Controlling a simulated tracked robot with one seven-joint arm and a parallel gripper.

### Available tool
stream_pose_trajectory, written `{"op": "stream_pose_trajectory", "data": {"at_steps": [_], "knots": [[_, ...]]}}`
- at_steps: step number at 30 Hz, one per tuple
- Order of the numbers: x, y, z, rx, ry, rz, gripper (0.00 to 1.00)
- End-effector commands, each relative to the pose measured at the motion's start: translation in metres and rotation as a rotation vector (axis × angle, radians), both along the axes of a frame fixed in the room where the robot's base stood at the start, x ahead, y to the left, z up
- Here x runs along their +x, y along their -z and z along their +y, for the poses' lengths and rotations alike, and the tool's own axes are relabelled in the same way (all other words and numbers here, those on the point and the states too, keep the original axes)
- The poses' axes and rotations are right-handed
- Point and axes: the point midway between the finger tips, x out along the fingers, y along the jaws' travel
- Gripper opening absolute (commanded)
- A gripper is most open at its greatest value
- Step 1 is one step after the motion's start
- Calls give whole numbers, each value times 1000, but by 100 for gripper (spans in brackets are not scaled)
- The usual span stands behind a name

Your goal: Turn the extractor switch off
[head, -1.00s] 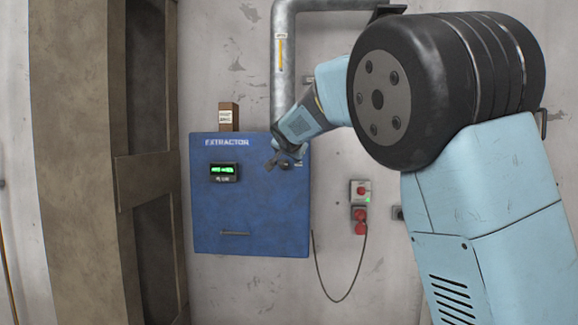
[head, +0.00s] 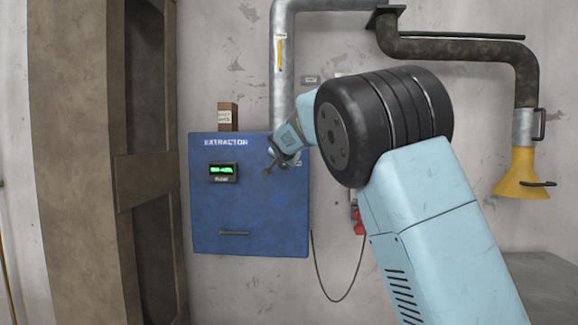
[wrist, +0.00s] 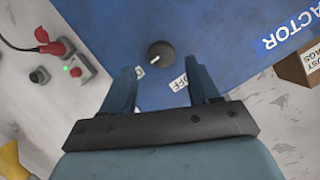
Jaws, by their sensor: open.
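The blue extractor box (head: 245,205) hangs on the wall, left of centre in the head view, with a lit green display (head: 223,172). In the wrist view its dark round switch knob (wrist: 160,53) sits near the box's edge, with an "OFF" label (wrist: 178,82) and another small label, partly hidden, near it. My gripper (wrist: 165,75) is open and empty, its two fingers pointing at the box face. The knob is just beyond the fingertips, roughly between them in the picture; no contact shows. In the head view my gripper (head: 276,165) covers the switch area at the box's upper right.
A wall socket unit (wrist: 72,70) with a red plug (wrist: 52,43) and cable is beside the box. A small brown box (head: 228,117) sits on top. A grey duct (head: 283,70) rises above. A yellow extraction hood (head: 522,175) hangs at right. A brown pillar (head: 80,170) stands left.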

Motion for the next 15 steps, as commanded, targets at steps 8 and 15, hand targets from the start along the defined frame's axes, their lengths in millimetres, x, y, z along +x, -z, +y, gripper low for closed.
{"op": "stream_pose_trajectory", "data": {"at_steps": [8,15], "knots": [[31,12,2,-1,2,0,60],[47,17,4,-1,1,-1,60]]}}
